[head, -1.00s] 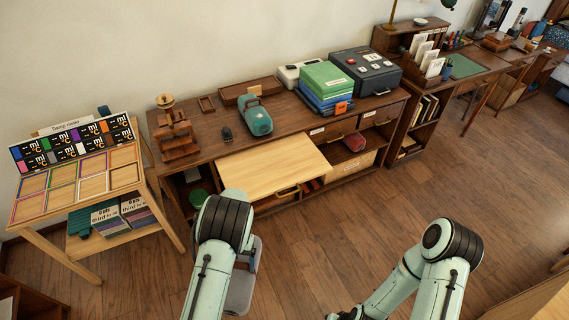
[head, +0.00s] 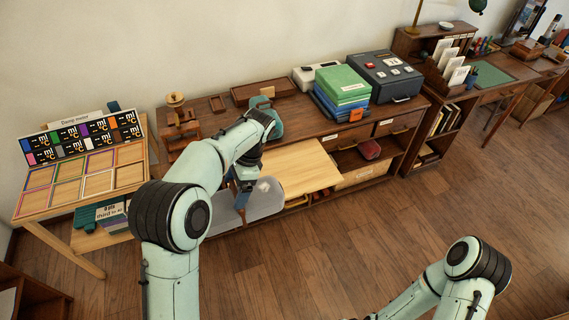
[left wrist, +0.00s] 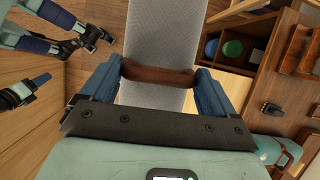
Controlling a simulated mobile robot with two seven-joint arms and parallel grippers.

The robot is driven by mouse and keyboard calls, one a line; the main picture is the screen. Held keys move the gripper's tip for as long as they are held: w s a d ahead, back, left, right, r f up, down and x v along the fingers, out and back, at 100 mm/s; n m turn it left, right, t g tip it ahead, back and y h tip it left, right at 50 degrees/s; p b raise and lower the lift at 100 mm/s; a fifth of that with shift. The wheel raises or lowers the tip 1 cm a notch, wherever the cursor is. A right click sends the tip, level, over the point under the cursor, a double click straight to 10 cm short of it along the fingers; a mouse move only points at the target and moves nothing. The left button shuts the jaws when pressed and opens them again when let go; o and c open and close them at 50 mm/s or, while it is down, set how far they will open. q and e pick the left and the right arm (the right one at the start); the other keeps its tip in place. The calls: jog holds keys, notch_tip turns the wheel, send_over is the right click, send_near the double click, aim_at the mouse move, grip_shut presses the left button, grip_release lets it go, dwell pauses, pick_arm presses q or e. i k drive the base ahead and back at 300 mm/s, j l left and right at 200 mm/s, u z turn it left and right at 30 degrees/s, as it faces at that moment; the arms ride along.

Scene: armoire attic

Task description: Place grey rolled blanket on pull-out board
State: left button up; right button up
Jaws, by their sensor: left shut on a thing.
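The grey rolled blanket (head: 264,203) hangs in my left gripper (head: 243,188), in front of the cabinet near the front left of the pull-out board. In the left wrist view the fingers (left wrist: 157,88) are shut on the brown band around the grey roll (left wrist: 168,35). The pale wooden pull-out board (head: 300,167) sticks out from the cabinet, bare where it shows. My left arm and the blanket hide its left part. I cannot tell the height of the blanket over the board. Dark parts that look like my right gripper (left wrist: 92,36) show at left in the left wrist view; its opening is unclear.
On the cabinet top (head: 312,128) stand a teal object (head: 275,120), stacked green and blue boxes (head: 342,90), a dark case (head: 387,75) and a wooden stand (head: 178,122). A small table (head: 62,212) with coloured frames stands at left. The floor in front is open.

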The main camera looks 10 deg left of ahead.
aim_at(287, 167)
jog(key=i+l, duration=0.15)
jog(key=i, duration=0.25)
jog(key=i+l, duration=0.15)
jog(key=i, duration=0.25)
jog(key=i+l, duration=0.15)
jog(key=i, duration=0.25)
